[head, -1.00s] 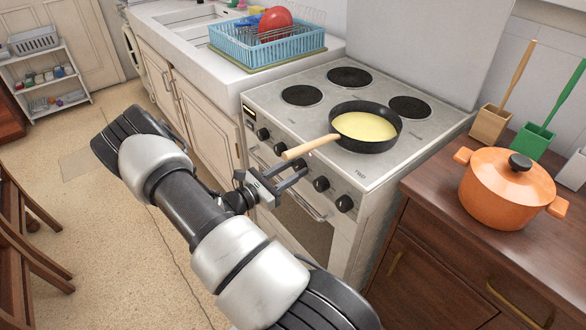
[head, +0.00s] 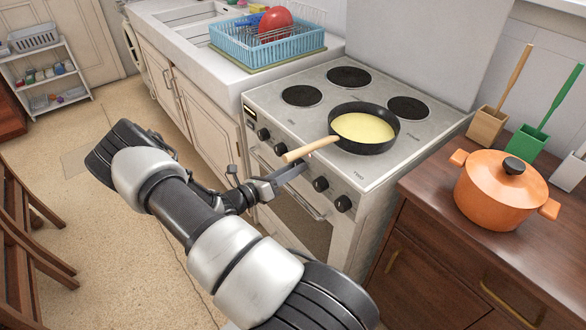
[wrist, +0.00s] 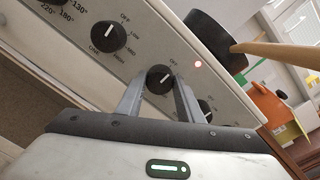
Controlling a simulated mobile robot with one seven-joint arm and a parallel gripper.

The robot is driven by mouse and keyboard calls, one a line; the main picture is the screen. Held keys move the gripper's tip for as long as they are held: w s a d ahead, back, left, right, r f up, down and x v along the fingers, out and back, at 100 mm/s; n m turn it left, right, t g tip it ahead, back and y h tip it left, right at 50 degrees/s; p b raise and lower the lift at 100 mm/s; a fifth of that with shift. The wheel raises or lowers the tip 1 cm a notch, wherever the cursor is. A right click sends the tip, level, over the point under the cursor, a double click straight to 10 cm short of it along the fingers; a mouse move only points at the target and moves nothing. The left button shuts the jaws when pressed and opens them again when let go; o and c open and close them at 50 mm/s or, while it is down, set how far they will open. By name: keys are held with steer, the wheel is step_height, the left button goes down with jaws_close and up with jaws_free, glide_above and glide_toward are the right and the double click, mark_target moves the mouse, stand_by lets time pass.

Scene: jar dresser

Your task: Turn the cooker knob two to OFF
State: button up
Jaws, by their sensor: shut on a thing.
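The cooker (head: 340,225) has a row of black knobs on its front panel. My gripper (head: 290,172) is at this panel, below the pan handle. In the wrist view, its two fingers are on either side of one black knob (wrist: 160,79) and shut on it. The white mark on this knob points up and right, towards its OFF label. A number naming the held knob is not readable. In the head view the fingers hide this knob.
A pan (head: 365,130) of yellow food sits on the front right hob, its wooden handle (head: 310,150) jutting above my gripper. Another knob (wrist: 108,37) is left of the held one. A small reddish light (wrist: 198,64) shows on the panel. An orange pot (head: 500,190) stands right.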

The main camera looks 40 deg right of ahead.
stand_by(0.5)
steer(key=o, duration=1.1)
steer(key=shift+c, duration=0.2)
steer(key=w+a, duration=0.1)
steer(key=a, duration=1.6)
steer(key=shift+w+a+r+p, duration=0.2)
steer(key=shift+r+p, duration=0.05)
steer(key=shift+p, duration=0.2)
